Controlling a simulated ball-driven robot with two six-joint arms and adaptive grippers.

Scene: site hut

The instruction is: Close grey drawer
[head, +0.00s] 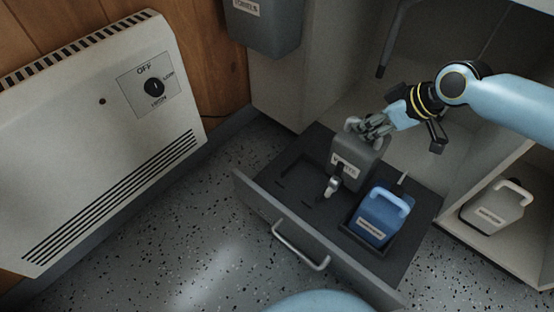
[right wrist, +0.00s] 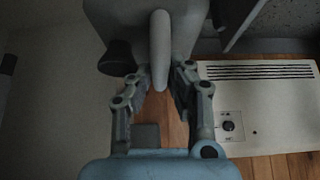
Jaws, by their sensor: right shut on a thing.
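The grey drawer (head: 262,209) stands pulled out over the speckled floor, with a pale bar handle (head: 300,245) on its front. A grey jug (head: 347,160) with a white label and a small tap is at the back of the drawer; I cannot tell whether it rests there or hangs just above. My right gripper (head: 368,128) is shut on the jug's top handle; the handle (right wrist: 160,48) shows between the fingers (right wrist: 161,80) in the right wrist view. A blue jug (head: 378,216) sits in a right recess of the drawer. My left gripper is not in view.
A white heater (head: 100,130) stands at the left by the wood wall. A grey bin (head: 263,25) hangs at the top. A pale jug (head: 495,207) stands in an open compartment at the right. The floor before the drawer is clear.

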